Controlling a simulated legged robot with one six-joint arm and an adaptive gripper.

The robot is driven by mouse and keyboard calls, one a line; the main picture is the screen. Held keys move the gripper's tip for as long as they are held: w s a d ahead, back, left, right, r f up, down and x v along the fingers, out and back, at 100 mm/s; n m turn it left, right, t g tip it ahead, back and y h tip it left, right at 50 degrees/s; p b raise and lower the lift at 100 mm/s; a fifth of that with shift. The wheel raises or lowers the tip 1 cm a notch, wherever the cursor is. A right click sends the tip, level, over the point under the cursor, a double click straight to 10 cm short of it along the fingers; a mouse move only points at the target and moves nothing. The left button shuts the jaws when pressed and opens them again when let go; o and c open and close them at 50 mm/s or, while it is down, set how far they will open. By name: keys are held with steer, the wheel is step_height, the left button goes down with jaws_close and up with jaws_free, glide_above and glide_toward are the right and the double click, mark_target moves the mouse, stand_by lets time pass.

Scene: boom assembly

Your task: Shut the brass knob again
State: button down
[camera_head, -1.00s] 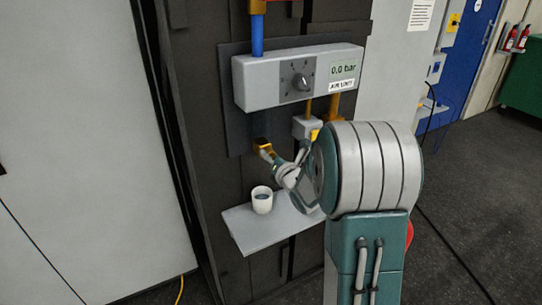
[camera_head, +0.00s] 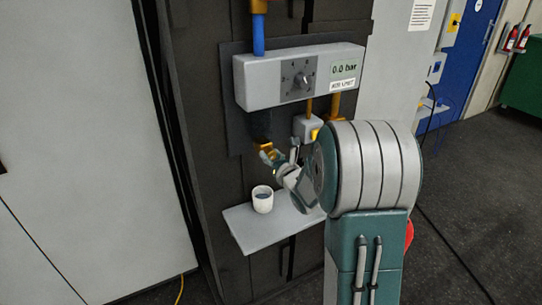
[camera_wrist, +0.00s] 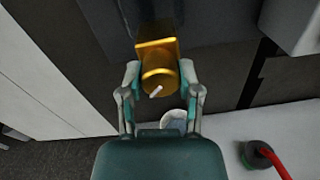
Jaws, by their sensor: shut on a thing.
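The brass knob (camera_wrist: 159,76) fills the middle of the wrist view, a gold cylinder with a pale mark on its face, in front of a square brass block. In the head view the brass (camera_head: 265,147) shows small below the grey unit, partly covered by my gripper. My gripper (camera_wrist: 160,75) has one finger on each side of the knob and is shut on it. In the head view my gripper (camera_head: 277,155) reaches up to the knob from the lower right.
A white cup (camera_head: 262,199) stands on the grey shelf (camera_head: 250,232) below the knob. The air unit (camera_head: 290,78) above shows 0.0 bar and has a black dial. A red thing (camera_wrist: 270,155) with a dark round end lies at the right in the wrist view.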

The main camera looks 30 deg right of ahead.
steer(key=shift+s+f, duration=0.1)
steer(key=shift+f, duration=0.25)
steer(key=shift+c, duration=1.5)
jaws_free()
steer(key=shift+r, duration=0.15)
steer(key=shift+r, duration=0.1)
steer(key=s, duration=1.1)
steer(key=shift+s, duration=0.4)
